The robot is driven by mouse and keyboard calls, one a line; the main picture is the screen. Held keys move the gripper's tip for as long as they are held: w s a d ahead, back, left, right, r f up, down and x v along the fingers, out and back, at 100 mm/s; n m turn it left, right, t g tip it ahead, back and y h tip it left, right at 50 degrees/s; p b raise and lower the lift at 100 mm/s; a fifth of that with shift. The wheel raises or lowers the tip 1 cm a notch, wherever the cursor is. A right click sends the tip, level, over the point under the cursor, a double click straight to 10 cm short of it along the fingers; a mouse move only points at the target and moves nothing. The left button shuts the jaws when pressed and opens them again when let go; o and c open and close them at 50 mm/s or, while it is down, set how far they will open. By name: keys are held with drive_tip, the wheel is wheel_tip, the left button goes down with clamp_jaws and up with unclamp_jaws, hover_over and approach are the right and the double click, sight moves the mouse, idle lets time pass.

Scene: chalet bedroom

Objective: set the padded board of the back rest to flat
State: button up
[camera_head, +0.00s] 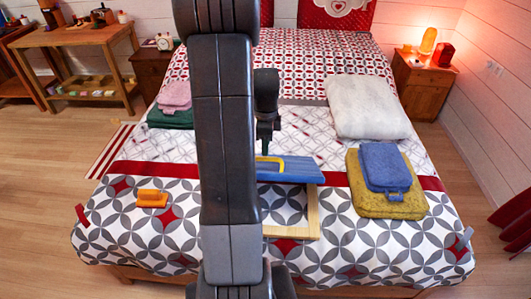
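The back rest lies on the bed, partly hidden behind my arm. Its blue padded board (303,168) sits at the far part of a pale wooden frame (313,212), and bed cover shows through the open front part of the frame. The board looks raised from the frame at a slant, though its exact angle is hard to tell. A yellow loop (272,161) shows at the board beside my arm. My gripper (264,146) points down just above and behind this loop. Its fingers are small and dark, so I cannot tell whether they are open or touching anything.
On the bed are a white pillow (366,107), a blue towel (384,166) on a mustard one (410,202), folded pink and green cloths (170,119) and an orange brush-like object (152,199). A nightstand (424,84) with a lamp stands right.

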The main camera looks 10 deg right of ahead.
sight(269, 159)
drive_tip(key=shift+f, duration=2.35)
clamp_jaws()
